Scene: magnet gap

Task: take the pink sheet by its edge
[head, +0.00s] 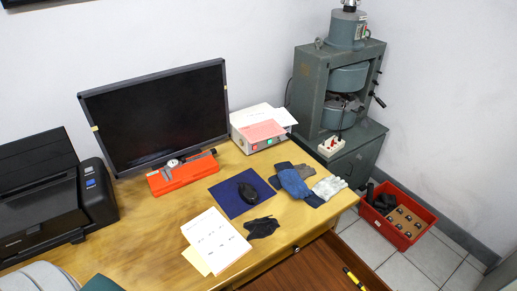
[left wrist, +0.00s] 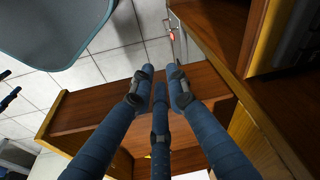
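The pink sheet (head: 263,131) lies flat on top of a white box-shaped device (head: 250,116), right of the monitor. A white paper (head: 284,117) lies beside it on the same box. My right gripper is in neither view.
On the desk (head: 150,225) are a monitor (head: 160,115), a red case with a caliper (head: 183,175), a printer (head: 50,200), a blue mat (head: 226,199), papers (head: 222,240) and gloves (head: 328,187). A press (head: 335,90) and red crate (head: 425,218) stand right.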

